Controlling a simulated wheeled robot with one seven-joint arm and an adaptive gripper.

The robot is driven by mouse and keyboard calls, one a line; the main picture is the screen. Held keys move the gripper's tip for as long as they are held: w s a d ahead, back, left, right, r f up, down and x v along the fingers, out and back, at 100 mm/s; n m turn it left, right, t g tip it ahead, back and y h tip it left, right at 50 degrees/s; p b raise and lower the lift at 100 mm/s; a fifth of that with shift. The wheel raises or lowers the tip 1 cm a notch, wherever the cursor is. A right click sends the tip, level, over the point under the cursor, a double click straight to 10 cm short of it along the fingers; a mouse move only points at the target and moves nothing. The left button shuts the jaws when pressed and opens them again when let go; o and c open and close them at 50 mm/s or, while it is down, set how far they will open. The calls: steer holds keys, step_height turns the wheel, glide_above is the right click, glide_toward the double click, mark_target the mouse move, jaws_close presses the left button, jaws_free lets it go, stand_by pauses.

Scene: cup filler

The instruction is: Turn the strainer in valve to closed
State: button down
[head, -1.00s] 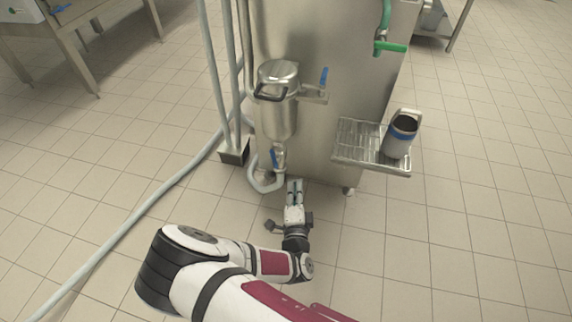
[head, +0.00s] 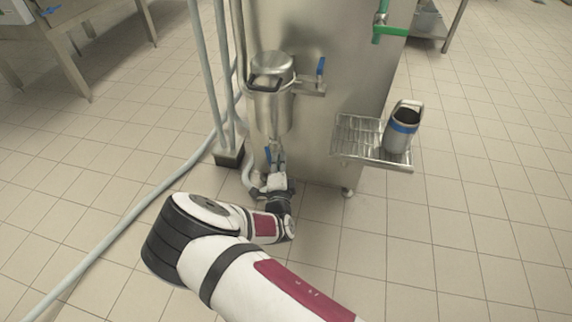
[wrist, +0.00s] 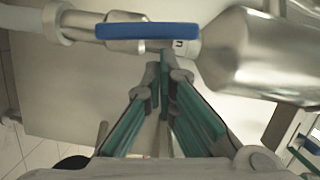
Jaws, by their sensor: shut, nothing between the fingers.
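The strainer is a steel canister (head: 270,105) on the front of the steel machine. A valve with a blue lever (head: 267,158) sits on the pipe under it, near the hose. In the wrist view this blue lever (wrist: 147,30) lies lengthwise along the pipe, with the canister (wrist: 262,55) at right. My gripper (head: 277,160) is at this valve, low in front of the machine. In the wrist view my gripper (wrist: 163,68) is shut and empty, its fingertips right beside the lever's edge. I cannot tell whether they touch it. My gripper partly hides the valve in the head view.
A second blue lever (head: 320,66) is on the pipe right of the canister. A wire shelf (head: 350,150) holds a steel cup with a blue band (head: 402,128). A green lever (head: 390,34) is higher up. A pale hose (head: 115,225) crosses the floor at left. The floor at right is clear.

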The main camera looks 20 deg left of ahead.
mark_target(270, 156)
steer(key=shift+s+a+r+n+p, duration=0.15)
steer(key=shift+a+r+n+p, duration=0.15)
steer(key=shift+a+n+p, duration=0.45)
stand_by(0.6)
steer(key=n, duration=0.1)
steer(key=a+n+p, duration=0.1)
steer(key=n+h+p, duration=0.1)
steer(key=shift+s+a+r+g, duration=0.2)
steer(key=shift+r+g, duration=0.1)
steer(key=shift+g, duration=0.1)
steer(key=shift+s+a+f+n+h, duration=0.15)
steer(key=shift+a+f+n+h, duration=0.15)
steer(key=shift+a+n, duration=0.45)
steer(key=shift+s+a+f+n+h, duration=0.1)
steer(key=shift+a+f+n+h, duration=0.2)
steer(key=shift+a+n, duration=0.45)
steer(key=shift+s+a+f+n+h, duration=0.2)
steer(key=shift+a+f+n, duration=0.1)
steer(key=shift+a+n, duration=0.45)
steer(key=shift+a, duration=0.1)
